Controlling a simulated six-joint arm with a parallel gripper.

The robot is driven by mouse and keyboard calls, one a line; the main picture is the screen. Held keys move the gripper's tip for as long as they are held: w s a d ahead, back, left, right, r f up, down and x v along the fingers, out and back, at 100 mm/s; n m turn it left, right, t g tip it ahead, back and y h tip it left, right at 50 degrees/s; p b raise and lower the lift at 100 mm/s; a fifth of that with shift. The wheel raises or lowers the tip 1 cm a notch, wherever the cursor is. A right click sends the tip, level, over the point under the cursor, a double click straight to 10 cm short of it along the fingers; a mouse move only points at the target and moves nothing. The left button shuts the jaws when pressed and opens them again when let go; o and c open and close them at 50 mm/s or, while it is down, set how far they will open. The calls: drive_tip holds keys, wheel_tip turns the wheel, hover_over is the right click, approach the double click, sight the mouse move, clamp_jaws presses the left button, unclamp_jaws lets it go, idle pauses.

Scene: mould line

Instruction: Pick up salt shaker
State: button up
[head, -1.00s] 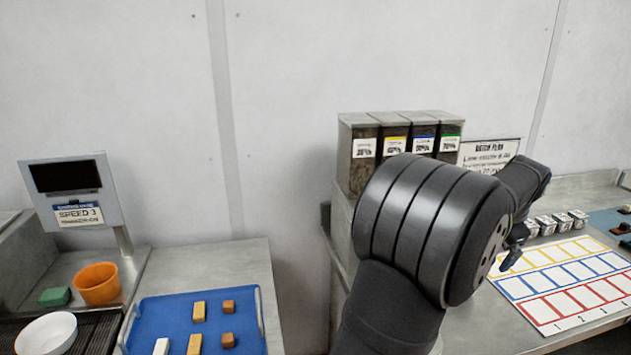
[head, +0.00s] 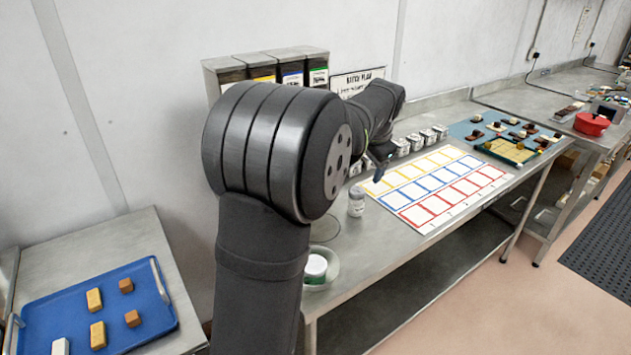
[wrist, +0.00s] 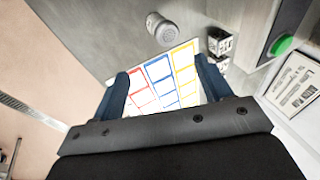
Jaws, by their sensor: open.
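A small clear shaker with a grey lid (head: 356,200) stands upright on the metal table, left of the coloured grid sheet. I take it to be the salt shaker; no label is readable. It also shows in the wrist view (wrist: 161,27), seen from above, beyond the fingertips. My gripper (wrist: 164,82) is open and empty, with its fingers over the grid sheet in that picture and apart from the shaker. In the head view my gripper (head: 378,172) is small and partly hidden, above the table to the right of the shaker.
The grid sheet (head: 440,186) lies flat on the table, with several small printed cubes (head: 415,142) behind it. A bowl holding a green-lidded jar (head: 316,267) sits at the near table edge. A blue tray (head: 62,309) with blocks is at left. Bins (head: 317,78) stand behind my arm.

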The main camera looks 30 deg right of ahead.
sight(353, 192)
drive_tip(key=w+f+n, duration=0.2)
drive_tip(key=f, duration=0.2)
drive_tip(key=w+d+f+n+g+h, duration=0.1)
drive_tip(key=w+f+n, duration=0.1)
drive_tip(key=f, duration=0.2)
drive_tip(key=w+f+n, duration=0.2)
drive_tip(key=f+n, duration=0.1)
drive_tip(key=f, duration=0.1)
drive_tip(key=shift+w+d+f+h, duration=0.15)
drive_tip(key=shift+d+f+h, duration=0.15)
drive_tip(key=shift+d, duration=0.1)
drive_tip(key=shift+g, duration=0.3)
drive_tip(key=shift+s+d+x, duration=0.1)
drive_tip(key=shift+d+x, duration=0.05)
drive_tip(key=shift+x, duration=1.2)
drive_tip(key=shift+s+d+x, duration=0.1)
drive_tip(key=shift+d+x, duration=0.05)
drive_tip(key=shift+x, duration=1.2)
drive_tip(key=shift+r, duration=0.1)
drive_tip(key=shift+c, duration=0.4)
drive_tip(key=c, duration=1)
